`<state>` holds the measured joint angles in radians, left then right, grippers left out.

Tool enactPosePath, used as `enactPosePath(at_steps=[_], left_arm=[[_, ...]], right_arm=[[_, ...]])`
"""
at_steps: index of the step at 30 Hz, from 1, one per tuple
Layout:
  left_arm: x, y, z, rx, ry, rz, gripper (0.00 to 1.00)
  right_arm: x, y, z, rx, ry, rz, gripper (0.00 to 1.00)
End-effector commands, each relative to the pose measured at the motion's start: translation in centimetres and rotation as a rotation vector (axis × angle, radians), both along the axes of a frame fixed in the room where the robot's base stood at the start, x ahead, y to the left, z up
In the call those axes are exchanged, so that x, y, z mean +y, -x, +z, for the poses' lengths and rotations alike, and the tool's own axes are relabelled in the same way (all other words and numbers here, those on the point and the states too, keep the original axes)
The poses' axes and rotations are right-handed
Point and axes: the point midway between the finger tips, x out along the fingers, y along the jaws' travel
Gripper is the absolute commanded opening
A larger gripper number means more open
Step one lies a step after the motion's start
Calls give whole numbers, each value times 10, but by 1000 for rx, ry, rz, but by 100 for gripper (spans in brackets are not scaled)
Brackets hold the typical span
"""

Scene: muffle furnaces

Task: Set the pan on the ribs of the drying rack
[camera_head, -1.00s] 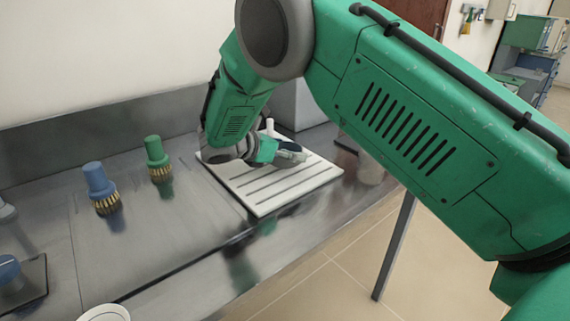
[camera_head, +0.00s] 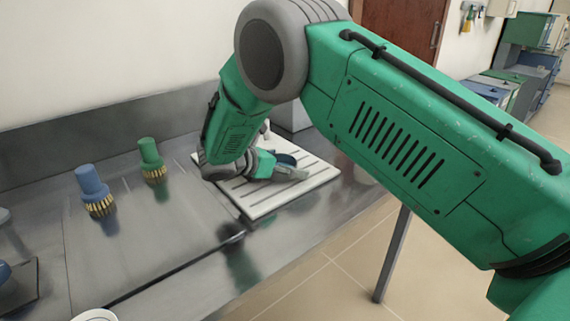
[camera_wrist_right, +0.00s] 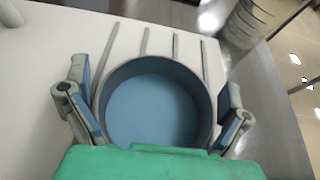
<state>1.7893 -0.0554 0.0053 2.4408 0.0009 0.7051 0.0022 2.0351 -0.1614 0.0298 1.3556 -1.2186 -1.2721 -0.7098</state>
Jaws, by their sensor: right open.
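The pan (camera_wrist_right: 152,108) is a round, blue-grey, open dish in the right wrist view. It appears to sit upright on the drying rack (camera_wrist_right: 70,25), a white slab with dark parallel slots. In the head view the rack (camera_head: 322,174) lies on the bench, and a small dark blue part of the pan (camera_head: 287,158) shows behind the fingers. My right gripper (camera_wrist_right: 155,88) is open, with one finger on each side of the pan. In the head view the right gripper (camera_head: 284,170) is low over the rack. The pan's near edge is hidden by the gripper's green body.
A blue brush (camera_head: 92,186) and a green brush (camera_head: 151,160) stand on the grey metal bench (camera_head: 140,225) left of the rack. A white round rim (camera_head: 95,315) shows at the bottom edge. The bench between is clear. A wall stands behind.

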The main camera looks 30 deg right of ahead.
Motion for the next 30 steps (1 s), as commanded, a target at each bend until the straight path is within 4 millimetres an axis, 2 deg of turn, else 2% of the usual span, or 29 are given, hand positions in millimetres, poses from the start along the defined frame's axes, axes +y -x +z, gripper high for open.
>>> enactPosePath(at_steps=[2, 5, 15, 18, 24, 30], left_arm=[[0, 0, 1, 0, 0, 0, 100], [0, 0, 2, 0, 0, 1, 100], [0, 0, 8, 0, -1, 1, 100], [0, 0, 10, 0, -1, 1, 100], [0, 0, 10, 0, 0, 1, 100], [0, 0, 10, 0, 0, 1, 100]], right_arm=[[2, 0, 5, -1, 1, 2, 100], [16, 0, 12, -2, 6, 5, 100], [78, 5, 39, -2, 1, 5, 100], [90, 6, 44, -2, -1, 4, 100], [108, 8, 52, -1, 1, 2, 100], [112, 8, 53, 0, 2, 1, 100]])
